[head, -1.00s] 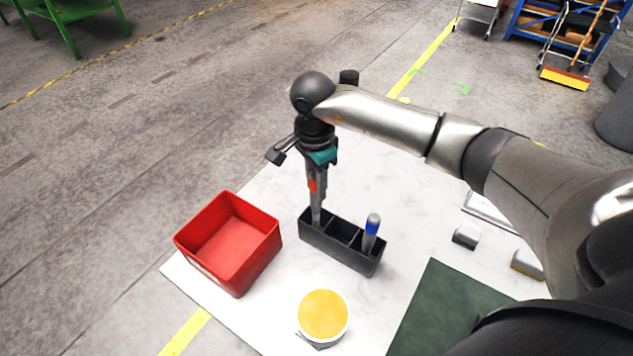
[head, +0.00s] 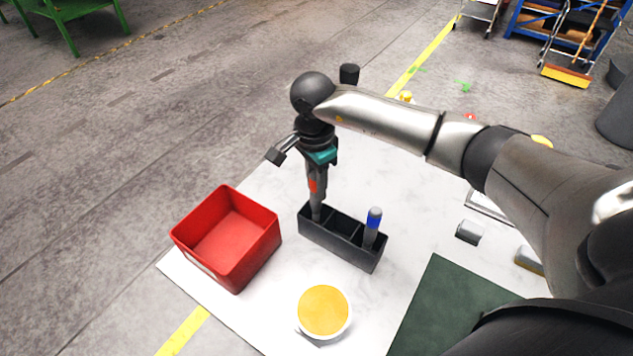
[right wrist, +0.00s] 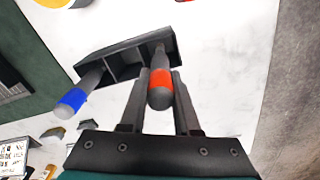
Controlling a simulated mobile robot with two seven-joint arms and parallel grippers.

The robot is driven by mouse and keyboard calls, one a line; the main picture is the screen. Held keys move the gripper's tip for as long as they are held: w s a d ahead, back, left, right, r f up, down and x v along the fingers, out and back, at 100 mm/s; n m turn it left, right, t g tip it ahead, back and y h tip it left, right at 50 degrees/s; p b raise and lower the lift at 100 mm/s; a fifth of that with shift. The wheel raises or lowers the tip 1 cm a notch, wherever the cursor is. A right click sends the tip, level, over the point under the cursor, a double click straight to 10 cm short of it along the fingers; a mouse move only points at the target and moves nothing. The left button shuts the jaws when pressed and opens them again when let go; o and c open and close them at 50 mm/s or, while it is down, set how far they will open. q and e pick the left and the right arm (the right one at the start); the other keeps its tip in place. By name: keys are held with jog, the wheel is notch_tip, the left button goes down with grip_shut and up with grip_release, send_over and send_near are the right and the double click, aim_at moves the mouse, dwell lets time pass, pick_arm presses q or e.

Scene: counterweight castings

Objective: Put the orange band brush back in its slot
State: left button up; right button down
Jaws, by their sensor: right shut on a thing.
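The orange band brush (head: 313,185) is upright in my right gripper (head: 318,178), which is shut on it. Its lower end is inside the left end compartment of the dark brush rack (head: 338,246), seen in the head view. In the right wrist view the orange-banded handle (right wrist: 161,82) lies between the two fingers (right wrist: 158,100), over the right end of the rack (right wrist: 112,50). Whether the brush touches the compartment floor is hidden. A blue band brush (head: 373,224) stands in the opposite end compartment. The middle compartment looks empty. My left gripper is not in view.
A red open bin (head: 226,243) stands left of the rack. A white pot with a yellow top (head: 323,310) is in front. A dark green mat (head: 450,305) and a small grey block (head: 469,231) lie to the right. White table surface is clear around the rack.

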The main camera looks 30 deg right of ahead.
jog(key=shift+f+b, duration=0.9)
jog(key=shift+f, duration=0.15)
jog(key=c, duration=0.6)
grip_release()
jog(key=shift+o, duration=0.2)
jog(key=shift+r, duration=0.1)
jog(key=r, duration=1.5)
jog(key=shift+a, duration=0.25)
